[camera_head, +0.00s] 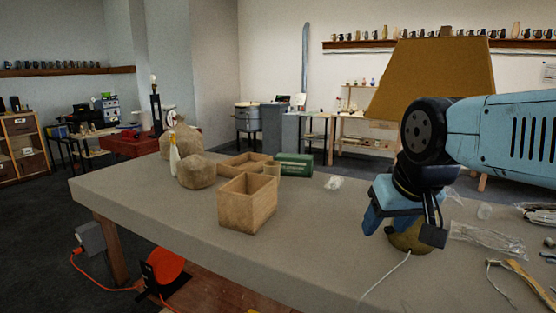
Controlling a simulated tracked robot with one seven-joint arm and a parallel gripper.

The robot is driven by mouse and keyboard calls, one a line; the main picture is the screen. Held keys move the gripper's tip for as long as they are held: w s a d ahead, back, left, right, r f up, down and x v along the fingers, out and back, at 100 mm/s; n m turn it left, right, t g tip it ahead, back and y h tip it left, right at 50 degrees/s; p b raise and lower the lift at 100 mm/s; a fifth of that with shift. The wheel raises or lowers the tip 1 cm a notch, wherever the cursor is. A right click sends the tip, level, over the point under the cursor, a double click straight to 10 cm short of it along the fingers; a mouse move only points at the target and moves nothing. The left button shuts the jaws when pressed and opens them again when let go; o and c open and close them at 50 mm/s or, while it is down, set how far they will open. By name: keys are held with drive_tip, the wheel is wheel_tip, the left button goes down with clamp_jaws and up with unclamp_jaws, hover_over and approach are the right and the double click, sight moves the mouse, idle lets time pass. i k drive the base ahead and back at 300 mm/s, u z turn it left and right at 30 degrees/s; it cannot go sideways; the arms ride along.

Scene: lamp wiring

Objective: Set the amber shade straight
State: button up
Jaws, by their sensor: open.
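The amber shade (435,80) is a large, flat-sided, tapered form at the upper right, narrower at the top. Its top edge slopes very slightly, with the right end a little higher. My arm hides its lower right part. My gripper (404,229) is open and points down, well below the shade. The rounded olive-gold lamp base (406,243) stands on the table beneath and behind the gripper, and a white cord (386,278) runs from it toward the front edge. The lamp's stem is hidden by my gripper and arm. I cannot tell whether the gripper touches the lamp.
The grey table (310,255) holds an open wooden box (247,208), a green box (294,166), a burlap sack (197,172) and a white bottle (174,158). The table's front middle is clear.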

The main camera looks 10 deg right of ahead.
sight(460, 66)
drive_tip(key=z, duration=0.3)
drive_tip(key=k, duration=0.8)
drive_tip(key=z, duration=0.3)
drive_tip(key=i, duration=0.5)
drive_tip(key=u, duration=0.05)
